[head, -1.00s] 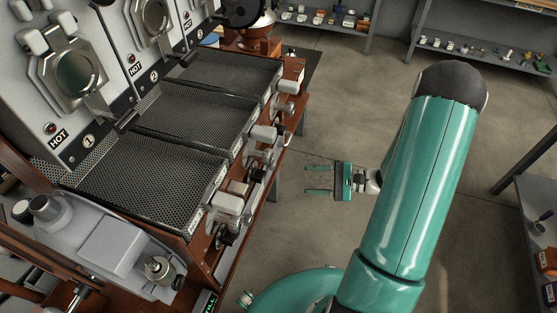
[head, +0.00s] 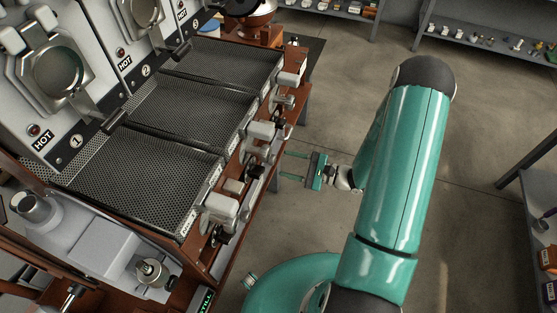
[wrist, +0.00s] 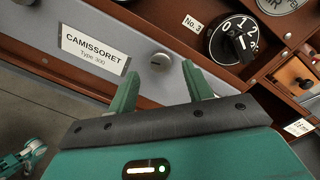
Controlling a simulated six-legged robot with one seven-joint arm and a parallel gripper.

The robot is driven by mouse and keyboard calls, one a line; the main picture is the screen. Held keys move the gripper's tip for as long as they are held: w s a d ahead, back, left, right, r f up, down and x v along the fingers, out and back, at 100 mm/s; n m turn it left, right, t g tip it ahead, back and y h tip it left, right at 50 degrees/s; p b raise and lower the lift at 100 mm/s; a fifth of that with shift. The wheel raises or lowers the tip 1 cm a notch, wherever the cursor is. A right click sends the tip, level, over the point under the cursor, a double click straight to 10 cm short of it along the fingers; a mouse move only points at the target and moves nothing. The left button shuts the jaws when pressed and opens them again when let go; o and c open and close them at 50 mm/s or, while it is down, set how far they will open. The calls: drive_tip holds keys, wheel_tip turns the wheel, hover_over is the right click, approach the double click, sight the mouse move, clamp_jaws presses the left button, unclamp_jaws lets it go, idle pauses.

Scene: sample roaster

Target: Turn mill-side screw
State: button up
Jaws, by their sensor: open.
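In the wrist view a round slotted screw (wrist: 159,62) sits in a grey panel (wrist: 105,21), right of a white label reading CAMISSORET Type 300. I cannot tell for certain that this is the mill-side screw. My gripper (wrist: 159,72) is open and empty. Its two green fingers appear on either side of the screw in the picture, apart from it as far as I can see. In the head view my gripper (head: 288,166) hangs over the floor, right of the roaster bench, fingers pointing left. The screw cannot be made out in the head view.
A black numbered dial (wrist: 233,39) marked No.3 is right of the screw. The bench carries mesh trays (head: 205,105) with metal handles and fittings along its edge. A grey machine (head: 95,245) stands lower left. Open floor (head: 335,110) lies behind my gripper.

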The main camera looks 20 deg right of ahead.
sight(271, 160)
drive_tip(key=shift+x, duration=2)
drive_tip(key=shift+a, duration=0.1)
drive_tip(key=c, duration=1)
drive_tip(key=shift+o, duration=0.2)
drive_tip(key=shift+m, duration=0.4)
drive_tip(key=m+t, duration=0.1)
drive_tip(key=m, duration=2)
drive_tip(key=shift+f, duration=0.15)
